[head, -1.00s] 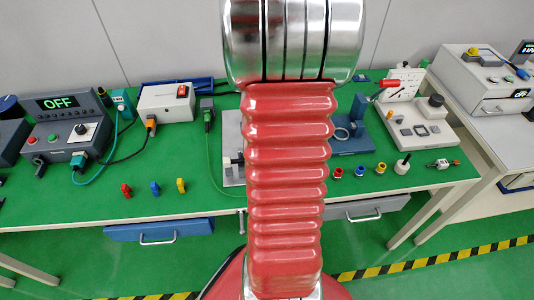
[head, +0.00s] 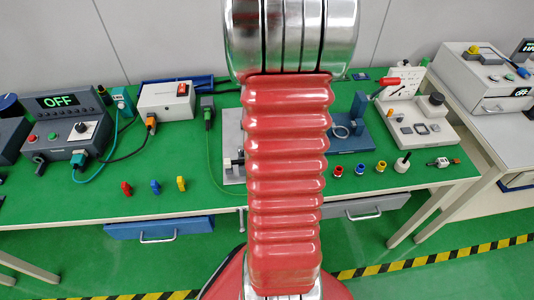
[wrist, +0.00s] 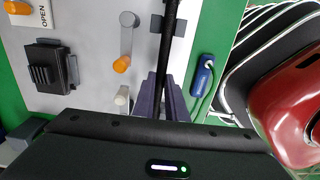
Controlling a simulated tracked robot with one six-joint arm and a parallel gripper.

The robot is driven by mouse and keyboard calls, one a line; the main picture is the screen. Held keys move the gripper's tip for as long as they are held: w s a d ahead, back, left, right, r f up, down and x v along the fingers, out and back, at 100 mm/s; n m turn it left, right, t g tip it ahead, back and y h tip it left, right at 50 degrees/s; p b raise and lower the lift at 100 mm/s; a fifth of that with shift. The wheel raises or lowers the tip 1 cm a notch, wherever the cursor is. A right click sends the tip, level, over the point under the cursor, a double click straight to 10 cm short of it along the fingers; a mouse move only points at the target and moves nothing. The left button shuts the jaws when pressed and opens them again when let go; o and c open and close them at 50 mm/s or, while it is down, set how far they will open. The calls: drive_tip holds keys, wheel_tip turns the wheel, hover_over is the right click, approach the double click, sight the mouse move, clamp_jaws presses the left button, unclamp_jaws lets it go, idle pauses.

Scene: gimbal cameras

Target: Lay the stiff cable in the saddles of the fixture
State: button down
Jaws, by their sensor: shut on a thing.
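In the wrist view my gripper (wrist: 162,97) has purple fingers, shut on a dark straight rod, which looks like the stiff cable (wrist: 170,35). The cable runs from the fingers to the top edge of the picture, over a pale grey panel (wrist: 90,95). Whether it touches the panel I cannot tell. The panel looks like part of the fixture, but I cannot make out its saddles clearly. In the head view my red arm hides the gripper, the cable and part of a grey plate (head: 232,150) on the bench.
On the panel are a grey lever with an orange end (wrist: 121,64), a black ribbed block (wrist: 47,68) and an OPEN label. A blue plug (wrist: 203,80) with a green cord lies right of the fingers. Small coloured pieces (head: 154,187) stand on the green bench, its front left mostly clear.

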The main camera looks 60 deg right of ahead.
drive_tip(key=shift+f, duration=0.7)
drive_tip(key=c, duration=1.7)
unclamp_jaws()
wheel_tip(320, 180, up, 14)
drive_tip(key=shift+f, duration=0.15)
